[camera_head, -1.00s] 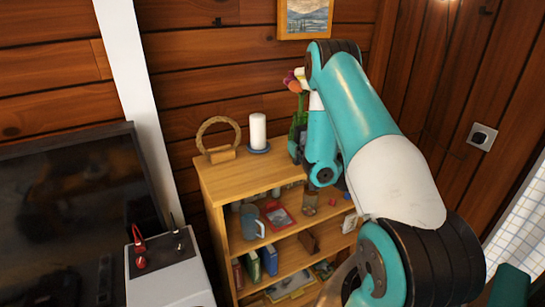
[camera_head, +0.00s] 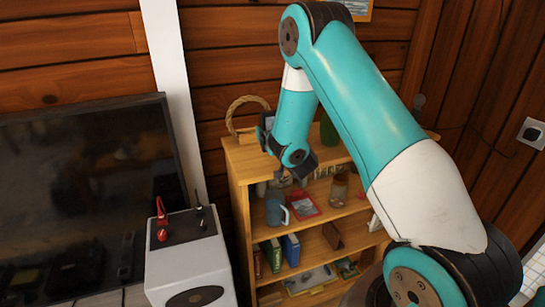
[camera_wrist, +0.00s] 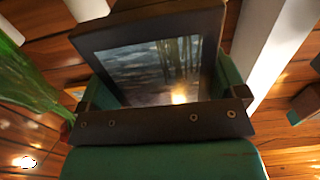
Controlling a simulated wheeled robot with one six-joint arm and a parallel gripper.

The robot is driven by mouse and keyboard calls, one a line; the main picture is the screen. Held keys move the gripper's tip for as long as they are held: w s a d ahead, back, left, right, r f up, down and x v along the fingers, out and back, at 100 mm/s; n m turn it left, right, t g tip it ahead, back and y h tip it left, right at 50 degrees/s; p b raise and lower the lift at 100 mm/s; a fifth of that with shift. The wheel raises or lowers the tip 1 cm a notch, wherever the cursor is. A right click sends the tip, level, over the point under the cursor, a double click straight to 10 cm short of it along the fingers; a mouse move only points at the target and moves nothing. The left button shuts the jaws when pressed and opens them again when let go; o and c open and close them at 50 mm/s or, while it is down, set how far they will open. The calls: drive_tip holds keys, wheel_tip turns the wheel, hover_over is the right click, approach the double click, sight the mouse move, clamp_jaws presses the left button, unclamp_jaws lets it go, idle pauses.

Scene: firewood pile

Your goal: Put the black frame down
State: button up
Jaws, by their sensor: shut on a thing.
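The black frame (camera_wrist: 150,25) fills the upper middle of the wrist view, tilted, with a dark, woodland-like picture inside it. My gripper (camera_wrist: 165,78) is shut on it, with a green finger on each side of the frame. In the head view the end of my arm hangs over the front of the wooden shelf unit's top (camera_head: 242,160). There my gripper is largely hidden by the wrist, and I cannot make out the frame clearly.
A woven ring (camera_head: 235,108) stands at the top's back left. A green vase (camera_head: 328,130) stands right of my forearm. A white candle (camera_wrist: 88,8) shows in the wrist view. Lower shelves hold a blue mug (camera_head: 276,207), books (camera_head: 290,250) and a red-framed picture (camera_head: 303,207).

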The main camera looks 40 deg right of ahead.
wheel_tip(320, 180, down, 5)
drive_tip(key=b, duration=0.3)
drive_tip(key=shift+s+d+b, duration=0.15)
drive_tip(key=shift+b, duration=0.25)
drive_tip(key=shift+w+r+p, duration=0.2)
drive_tip(key=shift+r+p, duration=0.4)
drive_tip(key=shift+p, duration=0.25)
drive_tip(key=shift+w+a+f, duration=0.1)
drive_tip(key=shift+a+f, duration=0.05)
drive_tip(key=shift+a, duration=0.1)
drive_tip(key=shift+f, duration=0.1)
drive_tip(key=shift+f, duration=0.15)
drive_tip(key=o, duration=0.8)
drive_tip(key=shift+c, duration=0.2)
